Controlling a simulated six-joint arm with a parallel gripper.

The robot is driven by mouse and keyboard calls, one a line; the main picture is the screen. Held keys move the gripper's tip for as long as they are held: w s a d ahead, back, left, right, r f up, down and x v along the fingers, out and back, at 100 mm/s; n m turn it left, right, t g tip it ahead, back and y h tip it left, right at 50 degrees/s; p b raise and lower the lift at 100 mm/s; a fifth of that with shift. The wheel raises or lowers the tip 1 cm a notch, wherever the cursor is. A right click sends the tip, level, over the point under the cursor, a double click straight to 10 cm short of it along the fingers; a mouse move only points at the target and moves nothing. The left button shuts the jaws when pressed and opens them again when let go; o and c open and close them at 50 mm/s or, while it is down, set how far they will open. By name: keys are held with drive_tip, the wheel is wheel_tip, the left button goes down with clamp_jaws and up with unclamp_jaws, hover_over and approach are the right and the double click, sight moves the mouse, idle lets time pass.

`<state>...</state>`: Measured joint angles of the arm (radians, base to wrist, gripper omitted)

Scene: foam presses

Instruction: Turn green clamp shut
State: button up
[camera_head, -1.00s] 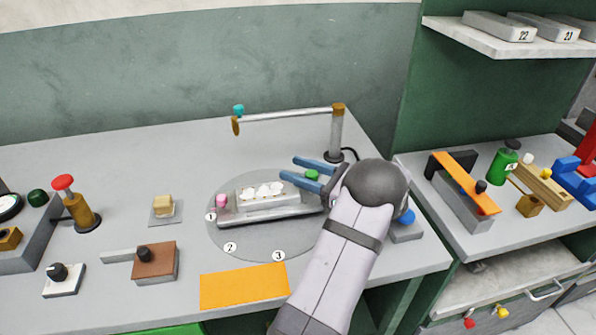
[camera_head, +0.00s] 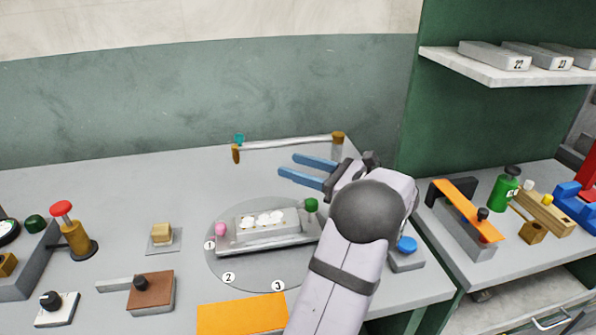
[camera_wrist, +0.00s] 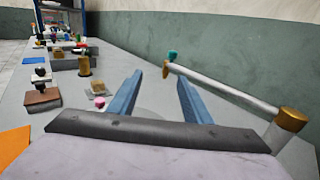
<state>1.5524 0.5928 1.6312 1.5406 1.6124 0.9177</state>
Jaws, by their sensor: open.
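The green clamp (camera_head: 311,205) is a small green knob at the right end of a grey tray-like mould (camera_head: 250,242) in the head view. The mould holds several white round pieces and has a pink knob (camera_head: 221,229) at its left end. It sits on a round grey plate (camera_head: 232,263) marked 1, 2, 3. My gripper (camera_head: 288,166) is open and empty, its blue fingers pointing left, above and behind the green clamp. In the wrist view the fingers (camera_wrist: 155,98) are spread apart; the green clamp is not visible there.
A metal arm (camera_head: 290,144) with brass ends and a teal knob (camera_head: 239,139) stands behind the mould, near my fingers; it also shows in the wrist view (camera_wrist: 220,88). A blue button (camera_head: 406,244) is at the right. An orange mat (camera_head: 242,314) lies in front.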

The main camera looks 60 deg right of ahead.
drive_tip(key=m+h+b, duration=0.3)
drive_tip(key=h+b, duration=0.1)
approach(301, 204)
drive_tip(key=w+r, duration=0.2)
drive_tip(key=shift+w, duration=0.3)
drive_tip(key=shift+w+d+p, duration=0.2)
drive_tip(key=shift+w+p, duration=0.1)
drive_tip(key=shift+w, duration=0.9)
drive_tip(key=shift+w+d+p, duration=0.25)
drive_tip(key=shift+w, duration=1)
drive_tip(key=shift+w+d+p, duration=0.2)
drive_tip(key=shift+w+p, duration=0.1)
drive_tip(key=shift+w, duration=0.9)
